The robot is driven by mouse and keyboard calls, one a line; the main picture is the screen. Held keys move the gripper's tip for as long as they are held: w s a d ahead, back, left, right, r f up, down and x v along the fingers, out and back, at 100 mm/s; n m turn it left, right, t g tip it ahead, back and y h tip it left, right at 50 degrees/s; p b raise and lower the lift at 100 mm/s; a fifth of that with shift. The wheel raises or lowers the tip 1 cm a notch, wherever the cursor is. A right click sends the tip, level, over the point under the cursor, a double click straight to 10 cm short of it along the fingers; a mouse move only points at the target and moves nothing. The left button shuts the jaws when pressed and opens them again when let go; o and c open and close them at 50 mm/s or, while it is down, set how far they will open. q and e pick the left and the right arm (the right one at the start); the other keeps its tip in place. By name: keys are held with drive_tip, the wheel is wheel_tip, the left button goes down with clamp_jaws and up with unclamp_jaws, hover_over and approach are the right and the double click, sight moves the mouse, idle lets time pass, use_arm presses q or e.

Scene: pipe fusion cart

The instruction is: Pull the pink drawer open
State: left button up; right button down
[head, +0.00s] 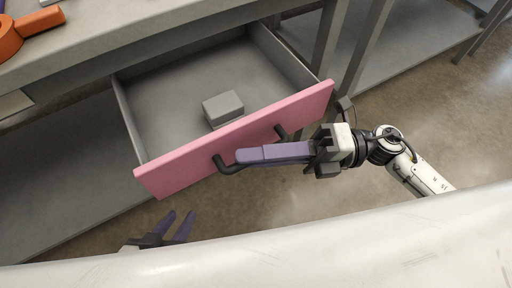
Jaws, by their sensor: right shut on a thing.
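The pink drawer (190,167) stands pulled out from under the grey bench, and its grey inside is in view. Its dark handle (229,166) is on the pink front. My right gripper (250,155) reaches in from the right with its purple fingers at the handle. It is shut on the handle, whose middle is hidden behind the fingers. My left gripper (179,224) is at the lower left, below the drawer front and apart from it. Its two purple fingers are spread with nothing between them.
A small grey box (222,106) lies inside the drawer. An orange tool (22,36) rests on the bench top (110,35) at the upper left. A lower shelf (60,190) runs under the bench. Bare floor (300,205) lies in front of the drawer.

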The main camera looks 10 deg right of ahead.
drive_tip(key=c, duration=1.8)
unclamp_jaws()
drive_tip(key=shift+d, duration=0.15)
drive_tip(key=d, duration=1)
drive_tip(key=shift+s+f, duration=0.15)
drive_tip(key=shift+f, duration=0.2)
drive_tip(key=shift+s, duration=0.1)
